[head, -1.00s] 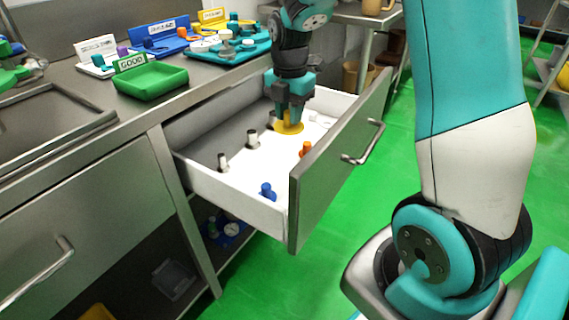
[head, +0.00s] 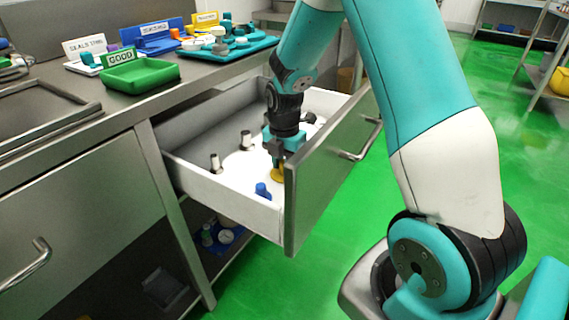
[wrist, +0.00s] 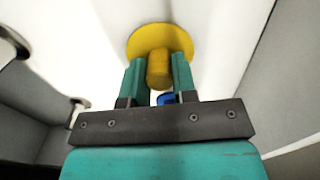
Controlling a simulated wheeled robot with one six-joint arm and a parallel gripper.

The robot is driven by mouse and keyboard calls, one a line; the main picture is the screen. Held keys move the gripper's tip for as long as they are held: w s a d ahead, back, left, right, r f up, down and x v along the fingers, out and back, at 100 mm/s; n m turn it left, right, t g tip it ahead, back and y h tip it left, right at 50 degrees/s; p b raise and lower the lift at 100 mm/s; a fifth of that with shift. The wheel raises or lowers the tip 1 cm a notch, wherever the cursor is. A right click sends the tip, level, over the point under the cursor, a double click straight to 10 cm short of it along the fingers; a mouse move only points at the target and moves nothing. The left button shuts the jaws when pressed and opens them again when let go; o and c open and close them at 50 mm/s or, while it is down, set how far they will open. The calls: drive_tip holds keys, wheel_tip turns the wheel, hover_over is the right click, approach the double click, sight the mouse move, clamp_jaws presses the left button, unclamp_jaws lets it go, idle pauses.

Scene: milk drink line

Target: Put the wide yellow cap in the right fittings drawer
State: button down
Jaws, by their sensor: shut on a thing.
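The wide yellow cap (head: 278,175) is inside the open drawer (head: 228,193), close behind the drawer front. My gripper (head: 277,162) points down into the drawer and is shut on the cap. In the wrist view, my fingers (wrist: 158,78) grip the stem of the yellow cap (wrist: 160,36), and its wide disc faces away beyond the fingertips. The disc is low over the white drawer floor; I cannot tell if it touches.
A blue fitting (head: 262,190) stands near the cap. The steel drawer front (head: 325,170) rises close beside my gripper. A green GOOD tray (head: 140,74) and other trays sit on the counter.

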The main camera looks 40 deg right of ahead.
drive_tip(key=shift+f, duration=0.1)
drive_tip(key=c, duration=0.9)
unclamp_jaws()
wheel_tip(320, 180, up, 12)
drive_tip(key=p, duration=0.4)
drive_tip(key=s+a+r+m+y, duration=0.1)
drive_tip(key=s+a+r+m, duration=0.25)
drive_tip(key=a, duration=0.25)
drive_tip(key=s+a+r+m+y, duration=0.1)
drive_tip(key=s+a+r+m, duration=0.25)
drive_tip(key=a, duration=0.35)
drive_tip(key=s+a+r+m, duration=0.1)
drive_tip(key=s+a+m, duration=0.1)
drive_tip(key=s, duration=0.3)
drive_tip(key=s+a+m+y, duration=0.1)
drive_tip(key=s+a+m, duration=0.2)
drive_tip(key=s+a, duration=0.1)
drive_tip(key=s+a+r+m+y, duration=0.1)
drive_tip(key=s+a+m, duration=0.2)
drive_tip(key=s, duration=0.3)
drive_tip(key=shift+s+a+r, duration=0.1)
drive_tip(key=shift+a+r, duration=0.1)
drive_tip(key=shift+r, duration=0.15)
